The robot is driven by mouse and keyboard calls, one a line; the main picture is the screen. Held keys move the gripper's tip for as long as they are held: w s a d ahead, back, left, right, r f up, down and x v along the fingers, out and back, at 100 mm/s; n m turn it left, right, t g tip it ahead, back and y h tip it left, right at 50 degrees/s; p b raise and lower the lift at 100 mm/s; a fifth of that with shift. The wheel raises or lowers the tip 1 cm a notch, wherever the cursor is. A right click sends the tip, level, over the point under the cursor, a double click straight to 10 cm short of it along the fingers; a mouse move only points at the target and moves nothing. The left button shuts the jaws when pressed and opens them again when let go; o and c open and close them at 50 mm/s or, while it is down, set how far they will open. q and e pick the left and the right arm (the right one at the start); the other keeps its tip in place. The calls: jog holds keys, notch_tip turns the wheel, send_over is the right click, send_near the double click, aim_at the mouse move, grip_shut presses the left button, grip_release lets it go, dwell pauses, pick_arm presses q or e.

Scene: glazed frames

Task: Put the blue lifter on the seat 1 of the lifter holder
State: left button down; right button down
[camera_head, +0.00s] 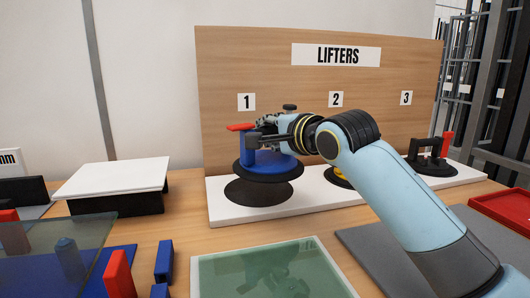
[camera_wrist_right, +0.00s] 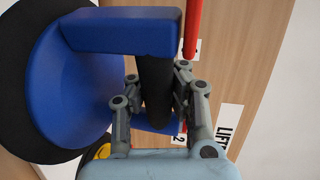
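The blue lifter (camera_head: 272,166) has a blue body, a black suction disc and a red lever. My right gripper (camera_head: 256,139) is shut on its handle and holds it a little above seat 1 (camera_head: 258,192), a dark round pad on the white base under the sign "1". In the right wrist view the fingers (camera_wrist_right: 154,98) close around the dark handle of the blue lifter (camera_wrist_right: 80,85). The lifter holder (camera_head: 330,200) has a wooden back panel and white base. My left gripper is not in view.
A yellow lifter (camera_head: 341,175) stands at seat 2, partly hidden by my right arm. A black lifter with a red lever (camera_head: 432,158) stands at seat 3. A glass pane (camera_head: 270,270) lies in front, and a red tray (camera_head: 505,210) is at right.

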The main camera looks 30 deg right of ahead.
aim_at(285, 166)
jog(key=w+f, duration=0.3)
jog(key=w+d+f+b, duration=0.1)
jog(key=w+f, duration=0.1)
jog(key=f, duration=0.1)
jog(key=w+d+f+b, duration=0.1)
jog(key=w+f, duration=0.2)
jog(key=shift+w+d+f, duration=0.1)
jog(key=shift+w+d, duration=0.05)
jog(key=shift+w, duration=0.2)
jog(key=c, duration=1.8)
grip_release()
jog(key=shift+s+f, duration=0.1)
jog(key=o, duration=0.4)
jog(key=s, duration=0.4)
jog(key=s+r+p, duration=0.1)
jog(key=s, duration=0.3)
jog(key=s+r+p, duration=0.1)
jog(key=s, duration=0.3)
jog(key=shift+d+r, duration=0.1)
jog(key=shift+w, duration=0.1)
